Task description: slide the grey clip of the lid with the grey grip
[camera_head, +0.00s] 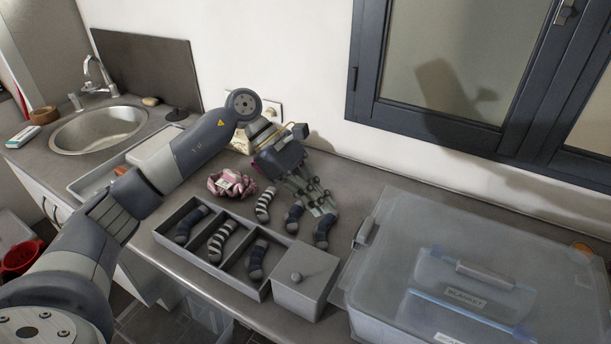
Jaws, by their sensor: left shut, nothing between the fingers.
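A large see-through grey bin stands at the right, topped by a translucent lid (410,215). A light grey grip (485,275) shows in the middle of the bin; whether it sits on this lid or on something under it is hard to tell. A grey clip (365,232) sits at the lid's left edge; its exact position is too small to tell. My left gripper (323,208) is shut and empty. It points down over the back of the counter, left of the clip and apart from it, close above some socks. My right gripper is not in view.
A divided grey tray (185,258) with striped and dark socks and a knobbed box (305,280) stands in front. A pink bundle (232,184) lies behind the tray. A sink (98,130) is at the left. The window (480,70) is behind the bin.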

